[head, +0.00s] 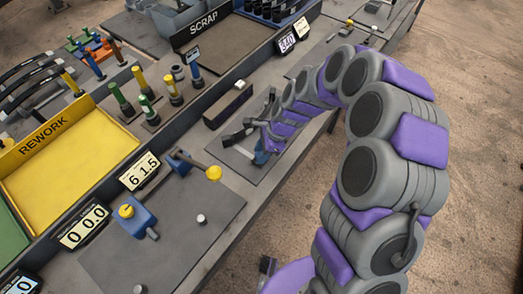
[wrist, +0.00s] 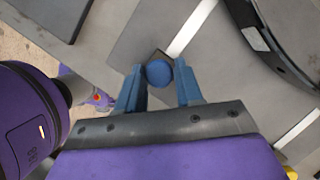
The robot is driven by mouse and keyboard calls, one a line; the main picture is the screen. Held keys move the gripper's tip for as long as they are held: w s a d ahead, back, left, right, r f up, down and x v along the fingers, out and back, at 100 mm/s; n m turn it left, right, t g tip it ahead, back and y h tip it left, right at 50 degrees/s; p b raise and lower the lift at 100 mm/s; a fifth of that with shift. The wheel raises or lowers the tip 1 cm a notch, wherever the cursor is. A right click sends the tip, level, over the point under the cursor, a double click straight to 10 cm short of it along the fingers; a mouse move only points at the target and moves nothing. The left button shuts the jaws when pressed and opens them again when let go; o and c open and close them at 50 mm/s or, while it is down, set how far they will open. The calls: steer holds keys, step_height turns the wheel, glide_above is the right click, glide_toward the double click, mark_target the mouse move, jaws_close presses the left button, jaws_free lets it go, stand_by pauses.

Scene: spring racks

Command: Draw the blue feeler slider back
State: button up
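The blue feeler slider's round knob (wrist: 159,73) shows in the wrist view, on a small dark base at the end of a white strip (wrist: 192,26). My gripper (wrist: 160,80) has its two blue fingers apart, one on each side of the knob. Narrow gaps seem to show between knob and fingers; contact is not clear. In the head view my gripper (head: 258,130) is low over a grey plate at the bench's front edge. A bit of blue (head: 262,156) shows beside it, and the arm hides much of the slider.
A dark block (head: 228,104) stands behind my gripper. To the left are a display reading 61.5 (head: 139,171), a lever with a yellow knob (head: 213,173), and a yellow REWORK tray (head: 100,137). A SCRAP bin (head: 202,24) is at the back. Floor is open at right.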

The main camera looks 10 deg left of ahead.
jaws_close()
steer(key=shift+w, duration=0.1)
steer(key=shift+d+r+p, duration=0.2)
steer(key=shift+d+p, duration=0.3)
steer(key=shift+p, duration=0.15)
steer(key=shift+s+d+f+p, duration=0.1)
steer(key=shift+s+d+p, duration=0.2)
steer(key=shift+p, duration=0.1)
steer(key=shift+f, duration=0.1)
steer(key=shift+o, duration=0.2)
jaws_free()
steer(key=o, duration=0.5)
steer(key=shift+d, duration=0.5)
steer(key=shift+c, duration=0.2)
steer(key=shift+s+a, duration=0.1)
